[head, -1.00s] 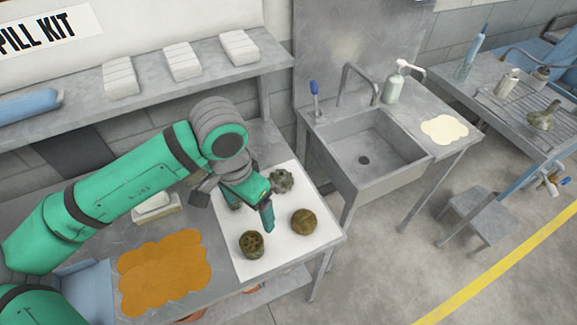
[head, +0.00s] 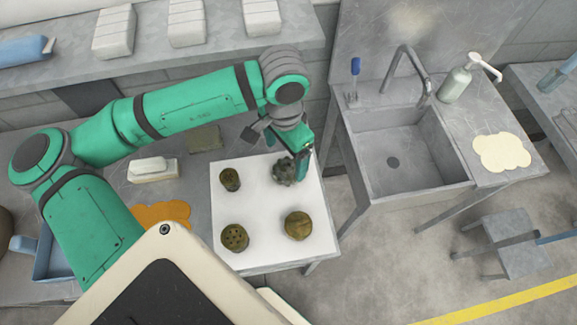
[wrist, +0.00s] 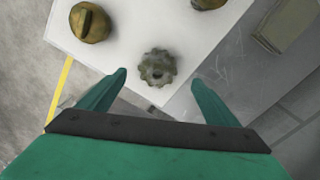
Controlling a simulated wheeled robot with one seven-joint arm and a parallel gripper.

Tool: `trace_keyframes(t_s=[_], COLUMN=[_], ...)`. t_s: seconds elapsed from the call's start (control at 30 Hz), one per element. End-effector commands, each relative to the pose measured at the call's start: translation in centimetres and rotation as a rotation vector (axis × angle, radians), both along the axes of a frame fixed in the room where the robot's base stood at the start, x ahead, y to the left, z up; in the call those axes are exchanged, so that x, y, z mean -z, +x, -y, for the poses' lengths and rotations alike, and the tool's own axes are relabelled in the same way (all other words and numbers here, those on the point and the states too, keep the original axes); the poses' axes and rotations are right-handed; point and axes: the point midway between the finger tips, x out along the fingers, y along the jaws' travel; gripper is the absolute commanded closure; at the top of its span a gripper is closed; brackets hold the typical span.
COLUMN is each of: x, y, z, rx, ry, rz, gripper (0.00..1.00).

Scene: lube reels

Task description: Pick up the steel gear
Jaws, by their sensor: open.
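The steel gear (head: 286,171) is a grey toothed part on the white mat (head: 262,211), near its upper right corner in the head view. In the wrist view the gear (wrist: 158,68) lies ahead of and between my two fingertips, with clear space on each side. My gripper (wrist: 158,79) is open and empty. In the head view my gripper (head: 296,152) is over the gear and covers part of it. I cannot tell the exact height of the fingers above the mat.
On the mat are a round brass cap (head: 298,225), a part with holes (head: 233,238) and a small dark cylinder (head: 230,179). A sink (head: 405,160) stands to the right. A shelf (head: 150,72) with white packs runs behind. An orange patch (head: 160,213) lies left.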

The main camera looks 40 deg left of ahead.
Motion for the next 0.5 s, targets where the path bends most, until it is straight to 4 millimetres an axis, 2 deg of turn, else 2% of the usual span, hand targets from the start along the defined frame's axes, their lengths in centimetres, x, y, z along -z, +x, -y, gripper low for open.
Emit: trace_keyframes(t_s=[0.27,0.5], x=[2.0,5.3], y=[0.0,0.1], z=[0.2,0.3], rx=[0.0,-0.004], ry=[-0.001,-0.002], rz=[-0.001,-0.001], gripper=[0.16,0.16])
